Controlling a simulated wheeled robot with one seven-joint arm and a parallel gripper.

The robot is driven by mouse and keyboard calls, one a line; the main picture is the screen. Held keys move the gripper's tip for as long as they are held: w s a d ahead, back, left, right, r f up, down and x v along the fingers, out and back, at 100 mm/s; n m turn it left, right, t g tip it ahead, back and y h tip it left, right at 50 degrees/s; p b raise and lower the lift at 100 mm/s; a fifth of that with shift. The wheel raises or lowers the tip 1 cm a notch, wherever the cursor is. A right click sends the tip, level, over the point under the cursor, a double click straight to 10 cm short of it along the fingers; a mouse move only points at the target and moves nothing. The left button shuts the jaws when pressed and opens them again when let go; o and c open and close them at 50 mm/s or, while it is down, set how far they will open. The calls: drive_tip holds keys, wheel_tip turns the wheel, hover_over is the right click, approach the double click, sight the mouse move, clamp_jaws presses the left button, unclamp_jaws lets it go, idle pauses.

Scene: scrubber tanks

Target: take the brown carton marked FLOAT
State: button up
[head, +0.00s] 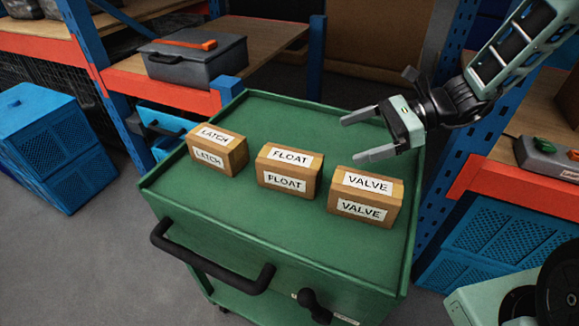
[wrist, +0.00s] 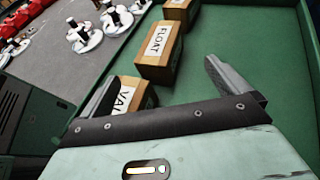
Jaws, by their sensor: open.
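The brown carton marked FLOAT (head: 288,171) stands on the green cart top (head: 225,207), in the middle of a row of three cartons. The carton marked LATCH (head: 217,149) is on its left and the carton marked VALVE (head: 366,196) on its right. My gripper (head: 350,137) is open and empty, above the cart's right rear part, up and to the right of the FLOAT carton and apart from it. In the wrist view the FLOAT carton (wrist: 158,50) shows beyond the fingers, and the VALVE carton (wrist: 128,94) is partly hidden by the left finger.
The cart has a raised rim and a black handle (head: 212,266) at its front. Blue and orange shelving with a grey toolbox (head: 195,63) stands behind left, and a blue post (head: 440,130) stands at right. The cart top behind the cartons is clear.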

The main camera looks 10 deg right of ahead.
approach(294, 158)
drive_tip(key=x, duration=0.3)
drive_tip(key=shift+w+d+f, duration=0.1)
drive_tip(key=shift+w, duration=0.05)
drive_tip(key=shift+x, duration=2.75)
drive_tip(key=c, duration=1.3)
